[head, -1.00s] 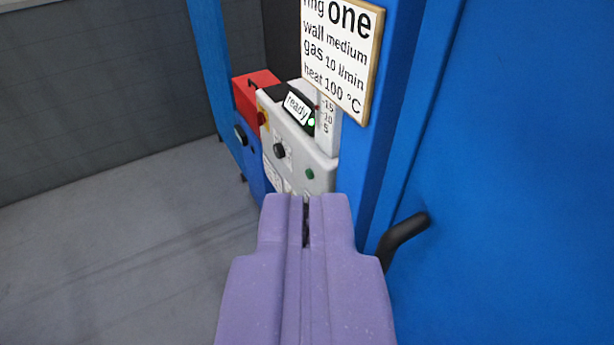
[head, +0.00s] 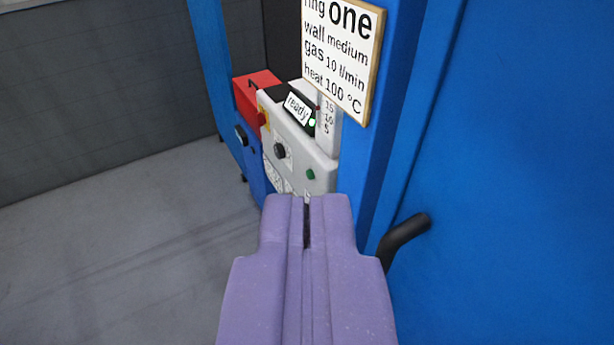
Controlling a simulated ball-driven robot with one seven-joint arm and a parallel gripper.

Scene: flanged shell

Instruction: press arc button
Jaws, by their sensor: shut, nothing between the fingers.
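My gripper (head: 306,200) is purple and shut, with nothing between its fingers. It points at a light grey control panel (head: 318,166) that stands ahead of it, against blue framing. A small green button (head: 310,174) sits low on the panel's right part, just above the fingertips in the picture. I cannot read which button is the arc button. A black knob (head: 280,151) and a red knob on yellow (head: 262,118) are to the left. A green light (head: 312,122) glows beside a "ready" label (head: 297,108). The panel's lower part is hidden behind the fingers.
A sign (head: 342,55) reading "ring one, wall medium, gas 10 l/min, heat 100 °C" hangs above right. A blue door or wall (head: 520,150) with a black handle (head: 404,240) fills the right. Grey floor (head: 120,250) is clear at left.

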